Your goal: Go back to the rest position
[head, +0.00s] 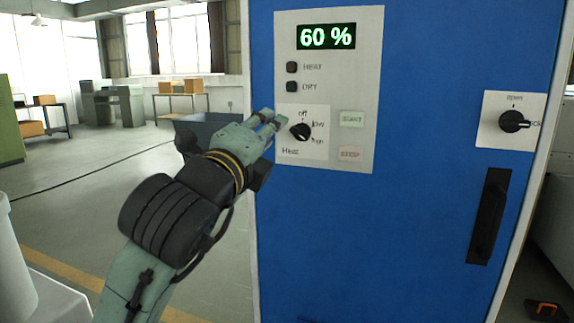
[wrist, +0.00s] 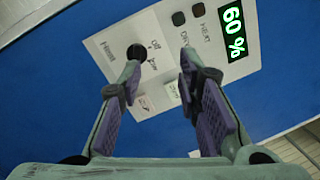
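My gripper (head: 272,119) is at the left side of the control panel (head: 352,88) on a blue cabinet, close to the black heat knob (head: 300,132). The knob has marks for off, low and high; I cannot tell for sure which it points to. In the wrist view the gripper (wrist: 160,65) is open, with two purple-padded fingers apart and nothing between them. The knob (wrist: 136,52) shows just beyond the left fingertip; I cannot tell if they touch. The display (head: 326,37) reads 60 %.
The cabinet door (head: 420,230) has a second black knob (head: 513,121) and a dark handle (head: 490,216) at right. A dark bin (head: 195,130) stands behind my arm. Open floor lies to the left, with tables and boxes far back.

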